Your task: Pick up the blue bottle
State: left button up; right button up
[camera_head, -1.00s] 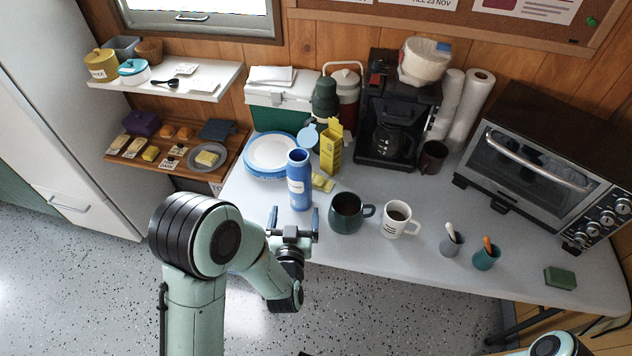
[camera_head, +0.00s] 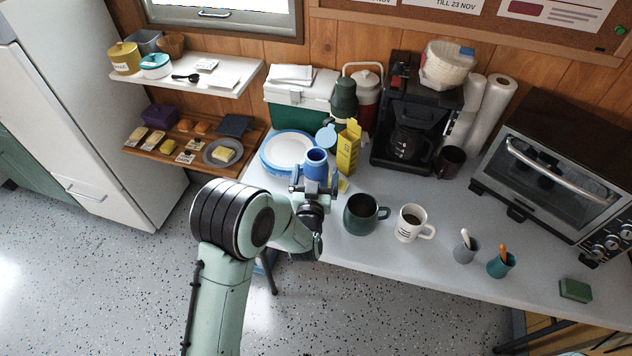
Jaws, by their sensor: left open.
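The blue bottle (camera_head: 316,163) stands upright on the table, its open blue lid tipped to the side at the top. My left gripper (camera_head: 314,185) is at the bottle, with one blue-tipped finger on each side of its body. Its jaws are open, and the gripper and wrist hide the lower part of the bottle. I cannot tell whether the fingers touch it. My right gripper is not in view.
Close by are a dark green mug (camera_head: 361,214), a white mug (camera_head: 411,222), a yellow carton (camera_head: 348,147) and blue-rimmed plates (camera_head: 288,151). Behind stand a green-and-white cooler (camera_head: 300,99) and a coffee maker (camera_head: 408,125). The table front right of the mugs is partly clear.

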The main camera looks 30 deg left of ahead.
pick_arm(q)
jog(key=x, duration=0.3)
jog(key=shift+w+a, duration=0.1)
jog(key=shift+w, duration=0.1)
jog(key=c, duration=1.8)
jog(key=shift+r, duration=0.2)
